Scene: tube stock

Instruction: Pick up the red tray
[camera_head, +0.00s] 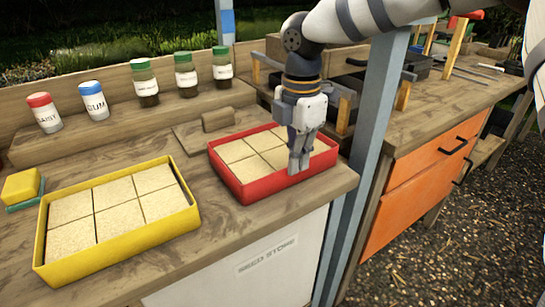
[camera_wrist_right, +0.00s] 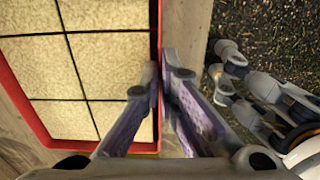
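The red tray (camera_head: 252,193) sits on the wooden bench, filled with pale square blocks in two rows. My right gripper (camera_head: 296,166) points down at its front right wall. In the right wrist view the red tray's wall (camera_wrist_right: 155,30) runs between the two fingertips (camera_wrist_right: 160,75), one on the inside and one on the outside. The fingers are close together and look shut on the rim. The tray looks flat on the bench. My left gripper is not in view.
A yellow tray (camera_head: 115,257) of similar blocks stands to the left. Labelled jars (camera_head: 145,82) line the raised ledge behind. A blue-grey post (camera_head: 372,120) rises close to the right of the red tray. A yellow sponge (camera_head: 20,186) lies at the far left.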

